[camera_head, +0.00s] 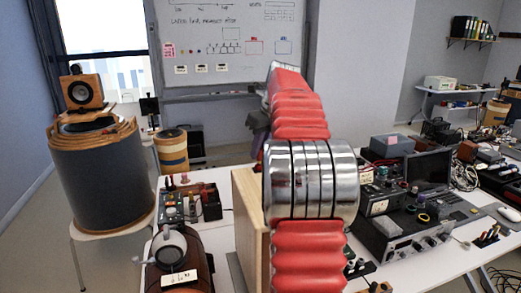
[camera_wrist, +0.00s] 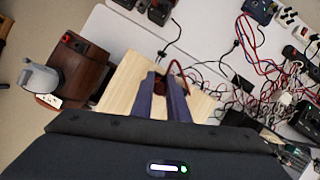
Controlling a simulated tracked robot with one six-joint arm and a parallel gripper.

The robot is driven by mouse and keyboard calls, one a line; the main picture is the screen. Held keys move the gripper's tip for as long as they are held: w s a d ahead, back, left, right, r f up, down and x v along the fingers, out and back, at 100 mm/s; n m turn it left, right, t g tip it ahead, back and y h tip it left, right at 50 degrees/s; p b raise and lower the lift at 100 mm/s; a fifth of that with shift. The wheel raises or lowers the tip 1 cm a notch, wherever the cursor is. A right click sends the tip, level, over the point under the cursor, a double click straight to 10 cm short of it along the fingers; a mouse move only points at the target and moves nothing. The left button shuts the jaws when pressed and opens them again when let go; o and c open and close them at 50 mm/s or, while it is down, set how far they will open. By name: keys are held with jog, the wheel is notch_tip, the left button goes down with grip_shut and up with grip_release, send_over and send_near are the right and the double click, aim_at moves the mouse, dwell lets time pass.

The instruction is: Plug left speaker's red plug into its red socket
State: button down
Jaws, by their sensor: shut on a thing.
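My gripper (camera_wrist: 166,95) shows in the wrist view as two dark purple fingers above a light wooden box (camera_wrist: 125,84). It is shut on a small dark reddish thing, apparently the red plug (camera_wrist: 160,88), mostly hidden between the fingers. A red cable (camera_wrist: 171,64) loops up beside the right finger. In the head view my arm hides the gripper and plug; the wooden box (camera_head: 247,225) shows partly beside the arm. A brown rounded cabinet (camera_wrist: 84,66) with a small red-and-black fitting (camera_wrist: 76,42) stands left of the box. I cannot make out a red socket with certainty.
A grey device (camera_wrist: 38,77) sits against the brown cabinet. Tangled cables (camera_wrist: 255,65) lie right of the box. In the head view electronics (camera_head: 405,220) crowd the right table, and a large round grey cabinet (camera_head: 105,180) stands at left. Some bare white tabletop lies behind the box.

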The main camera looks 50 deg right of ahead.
jog(key=shift+w, duration=0.35)
jog(key=shift+s+f, duration=0.1)
jog(key=shift+f, duration=0.9)
dwell(1.6)
jog(key=c, duration=1.6)
grip_release()
jog(key=shift+c, duration=0.2)
jog(key=shift+r, duration=0.2)
jog(key=shift+r, duration=3.65)
